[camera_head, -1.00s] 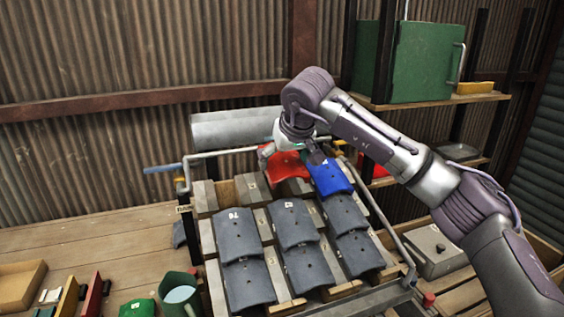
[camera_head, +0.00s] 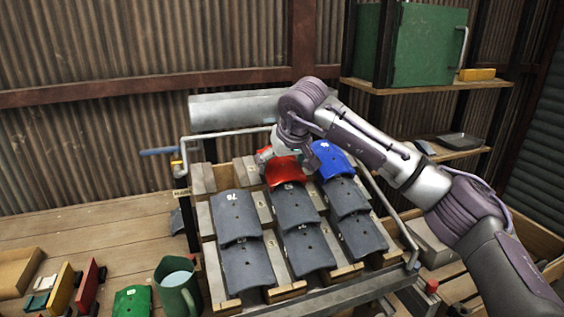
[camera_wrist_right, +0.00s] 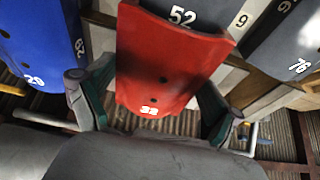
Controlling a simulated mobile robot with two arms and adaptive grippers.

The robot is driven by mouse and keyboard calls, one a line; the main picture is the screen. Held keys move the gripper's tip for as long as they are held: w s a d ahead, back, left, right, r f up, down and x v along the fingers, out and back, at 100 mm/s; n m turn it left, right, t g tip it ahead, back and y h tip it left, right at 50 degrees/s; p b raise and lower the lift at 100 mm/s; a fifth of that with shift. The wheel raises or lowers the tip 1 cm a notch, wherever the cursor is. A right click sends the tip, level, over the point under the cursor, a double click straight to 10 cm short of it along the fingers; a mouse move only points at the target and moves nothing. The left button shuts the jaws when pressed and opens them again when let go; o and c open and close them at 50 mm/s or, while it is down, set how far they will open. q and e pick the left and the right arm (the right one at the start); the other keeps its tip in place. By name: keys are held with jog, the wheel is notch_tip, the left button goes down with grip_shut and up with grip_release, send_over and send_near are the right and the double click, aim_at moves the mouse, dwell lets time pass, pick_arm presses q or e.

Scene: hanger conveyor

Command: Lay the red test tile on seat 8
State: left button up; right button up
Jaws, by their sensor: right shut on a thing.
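The red test tile (camera_head: 287,172) is at the top of the middle column of the sloped rack (camera_head: 201,180), left of a blue tile (camera_head: 329,160). My right gripper (camera_head: 291,152) is shut on it. In the right wrist view the red tile (camera_wrist_right: 170,65) lies between the two fingers (camera_wrist_right: 150,105), its edge overlapping a dark tile marked 52 (camera_wrist_right: 182,16). Whether it bears fully on the rack is unclear. A seat label 9 (camera_wrist_right: 241,20) shows; I cannot read a label 8. My left gripper is not in view.
Several dark tiles (camera_head: 246,265) fill the rows in front. A bare seat block (camera_head: 223,177) is left of the red tile. Rails run along the rack's sides, and a grey roller (camera_head: 235,110) is behind. A green mug (camera_head: 178,292) stands at front left.

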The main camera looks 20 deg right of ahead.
jog(key=o, duration=1)
jog(key=v, duration=1.2)
jog(key=shift+r, duration=0.1)
